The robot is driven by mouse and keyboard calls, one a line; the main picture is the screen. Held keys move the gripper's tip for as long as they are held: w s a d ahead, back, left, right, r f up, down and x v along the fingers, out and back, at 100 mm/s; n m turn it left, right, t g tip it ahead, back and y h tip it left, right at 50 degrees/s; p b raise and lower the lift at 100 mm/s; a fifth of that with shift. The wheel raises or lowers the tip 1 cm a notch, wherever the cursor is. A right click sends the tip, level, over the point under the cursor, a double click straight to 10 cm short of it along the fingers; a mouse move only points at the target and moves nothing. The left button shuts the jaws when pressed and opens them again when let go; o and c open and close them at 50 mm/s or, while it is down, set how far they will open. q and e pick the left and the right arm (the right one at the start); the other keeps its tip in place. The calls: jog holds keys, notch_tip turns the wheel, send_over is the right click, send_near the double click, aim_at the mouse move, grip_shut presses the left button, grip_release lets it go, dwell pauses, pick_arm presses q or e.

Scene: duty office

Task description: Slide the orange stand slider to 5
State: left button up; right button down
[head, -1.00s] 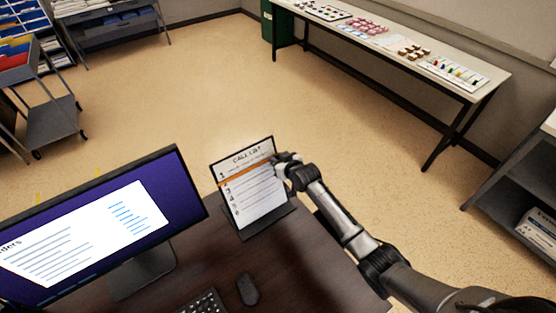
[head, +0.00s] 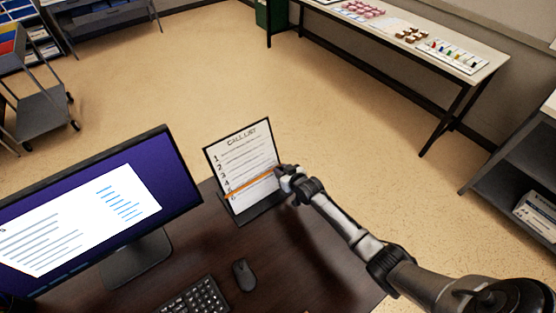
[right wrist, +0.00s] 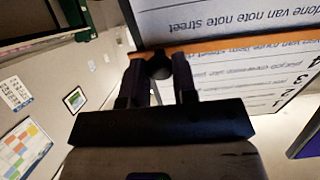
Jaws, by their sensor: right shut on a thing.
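The call list stand (head: 236,150) is an upright white board in a dark frame at the desk's far edge, with numbered lines. The orange slider (head: 250,184) crosses the lower part of the list, below the number 4; I cannot read exactly which number its left end meets. In the right wrist view the orange slider (right wrist: 205,48) crosses the board, whose print appears upside down. My right gripper (head: 284,172) is at the board's right edge. Its fingers (right wrist: 159,78) are shut on a dark round knob (right wrist: 159,65) at the slider's end. My left gripper is not in view.
A monitor (head: 100,215) stands left of the stand on the dark desk (head: 300,265). A keyboard (head: 197,298) and mouse (head: 244,275) lie in front. A long side table (head: 475,80) with small items is across the room. Floor beyond the desk is clear.

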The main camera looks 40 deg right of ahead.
jog(key=shift+s+f, duration=0.25)
jog(key=shift+f, duration=0.4)
jog(key=c, duration=0.9)
grip_release()
jog(key=shift+c, duration=0.2)
jog(key=d+p+v, duration=0.1)
jog(key=p+v, duration=0.1)
jog(key=v, duration=1.1)
jog(key=shift+s+a+r+p, duration=0.2)
jog(key=shift+s+a+p, duration=0.2)
jog(key=shift+a, duration=0.1)
